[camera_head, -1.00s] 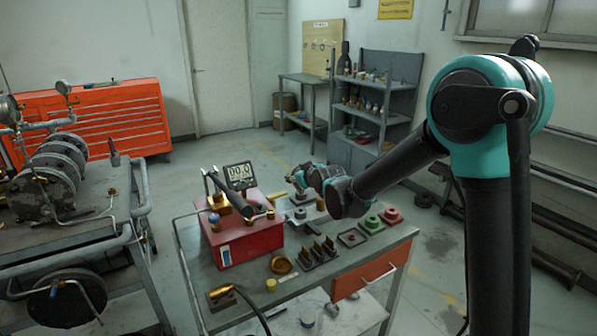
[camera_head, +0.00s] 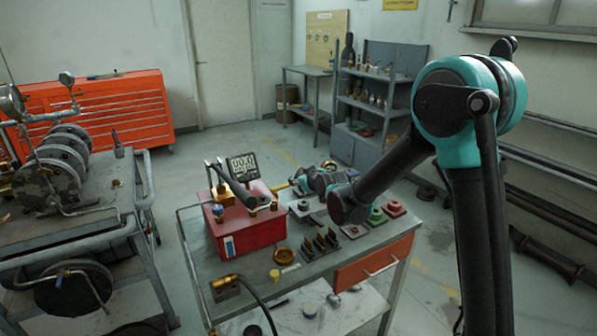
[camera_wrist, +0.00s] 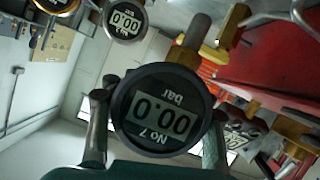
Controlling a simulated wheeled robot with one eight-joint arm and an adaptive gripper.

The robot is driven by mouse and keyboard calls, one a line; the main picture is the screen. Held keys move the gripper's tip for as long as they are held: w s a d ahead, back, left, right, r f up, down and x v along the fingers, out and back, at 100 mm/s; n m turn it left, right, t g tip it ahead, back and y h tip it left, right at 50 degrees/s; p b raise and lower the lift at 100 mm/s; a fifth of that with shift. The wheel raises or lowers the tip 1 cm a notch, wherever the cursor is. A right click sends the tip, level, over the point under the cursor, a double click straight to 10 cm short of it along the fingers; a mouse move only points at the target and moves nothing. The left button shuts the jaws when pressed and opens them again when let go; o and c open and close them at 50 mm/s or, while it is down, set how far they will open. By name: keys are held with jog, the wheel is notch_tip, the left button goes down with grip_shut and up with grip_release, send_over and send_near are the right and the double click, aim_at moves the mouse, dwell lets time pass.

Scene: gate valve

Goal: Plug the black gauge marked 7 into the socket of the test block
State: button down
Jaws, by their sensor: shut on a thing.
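The black gauge (camera_wrist: 162,108) marked No 7, with a digital face, fills the middle of the wrist view. My gripper (camera_wrist: 155,135) is shut on it, one finger at each side. Its brass stem (camera_wrist: 185,55) points up in that picture, near the red test block (camera_wrist: 275,55) but seemingly apart from it. In the head view the red test block (camera_head: 238,236) stands on the bench with brass fittings on top. My gripper (camera_head: 303,183) is behind and right of it; the held gauge cannot be made out there. I cannot tell which fitting is the socket.
A digital display (camera_head: 242,166) stands at the block's back, beside a dark lever (camera_head: 235,187). Green (camera_head: 377,216) and red (camera_head: 395,208) parts, a brass ring (camera_head: 283,256) and a dark rack (camera_head: 320,244) occupy the bench. Other round gauges (camera_wrist: 125,19) show in the wrist view.

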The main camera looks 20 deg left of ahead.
jog(key=shift+f, duration=0.8)
jog(key=shift+f, duration=1.8)
dwell(0.8)
jog(key=c, duration=0.6)
grip_release()
jog(key=shift+o, duration=0.2)
jog(key=shift+s+d, duration=0.1)
jog(key=v, duration=1.1)
jog(key=shift+s+d+r, duration=0.15)
jog(key=shift+s+d, duration=0.1)
